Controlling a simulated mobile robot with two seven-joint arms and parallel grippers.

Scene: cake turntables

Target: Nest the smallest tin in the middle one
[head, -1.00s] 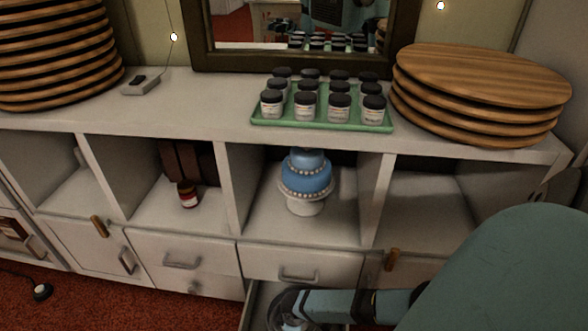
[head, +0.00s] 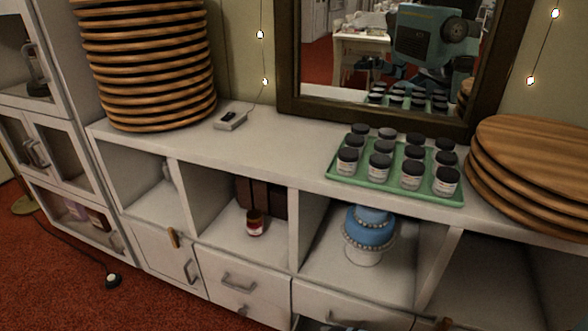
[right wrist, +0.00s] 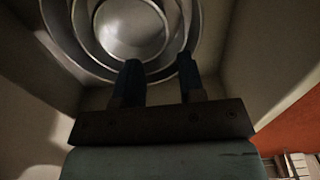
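Shiny metal tins (right wrist: 128,30) show at the top of the right wrist view as concentric round rims, one inside another. They are cut off by the frame, and I cannot tell how many there are or which rim belongs to the smallest. My right gripper (right wrist: 159,68) points at the near side of the rims, its two dark fingers apart with a visible gap. The fingertips overlap the rims in the picture; whether they touch cannot be told. My left gripper is not in view. In the head view neither gripper nor the tins can be made out.
Pale walls (right wrist: 240,55) surround the tins. In the head view a cabinet (head: 275,150) bears a green tray (head: 335,170) of jars, and stacked wooden boards (head: 150,70) and (head: 535,150). A blue cake (head: 370,228) stands in a cubby. A drawer at the bottom edge appears open.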

